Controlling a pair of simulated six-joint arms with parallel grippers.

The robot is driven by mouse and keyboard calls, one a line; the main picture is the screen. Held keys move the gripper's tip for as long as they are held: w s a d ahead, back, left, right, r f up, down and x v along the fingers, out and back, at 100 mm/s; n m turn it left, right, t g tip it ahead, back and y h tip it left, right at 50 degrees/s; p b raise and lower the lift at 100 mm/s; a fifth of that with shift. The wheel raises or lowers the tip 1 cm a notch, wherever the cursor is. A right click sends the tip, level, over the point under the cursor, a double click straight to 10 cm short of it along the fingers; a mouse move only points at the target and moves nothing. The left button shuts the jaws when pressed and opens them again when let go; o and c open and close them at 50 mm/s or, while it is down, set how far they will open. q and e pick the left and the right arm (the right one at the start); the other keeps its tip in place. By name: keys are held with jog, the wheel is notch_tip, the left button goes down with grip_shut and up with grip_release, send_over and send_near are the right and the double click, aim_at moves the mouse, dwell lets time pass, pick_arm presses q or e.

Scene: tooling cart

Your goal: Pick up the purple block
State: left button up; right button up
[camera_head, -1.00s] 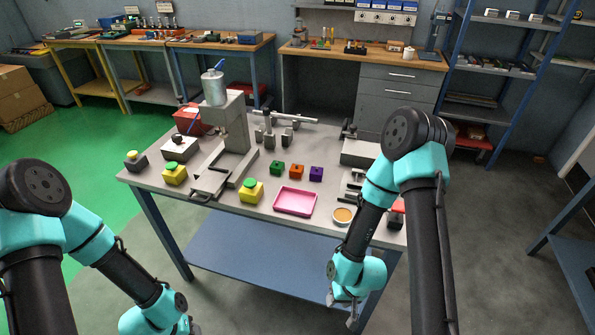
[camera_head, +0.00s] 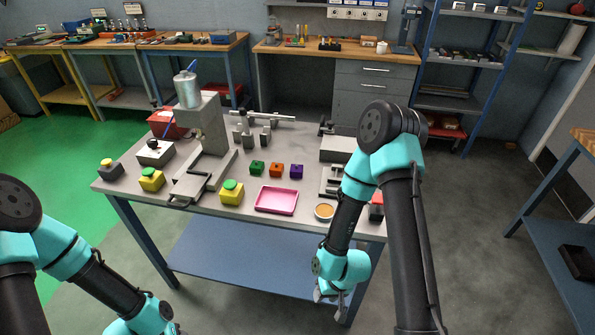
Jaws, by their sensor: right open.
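The purple block (camera_head: 296,171) sits on the grey cart top, to the right of an orange block (camera_head: 276,170) and a green block (camera_head: 257,168). My right gripper (camera_head: 332,298) is open and empty. It hangs in front of the cart's front edge, below the level of the top and well apart from the purple block. My left arm is at the lower left, and its gripper (camera_head: 174,330) shows only in part at the bottom edge, so its jaws cannot be made out.
A grey press (camera_head: 207,130) and yellow boxes with green buttons (camera_head: 231,192) stand to the left. A grey machine (camera_head: 338,149) stands right of the blocks.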

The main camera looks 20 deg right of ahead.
dwell(0.4)
pick_arm(q)
jog(key=o, duration=0.7)
jog(key=shift+w+d, duration=0.1)
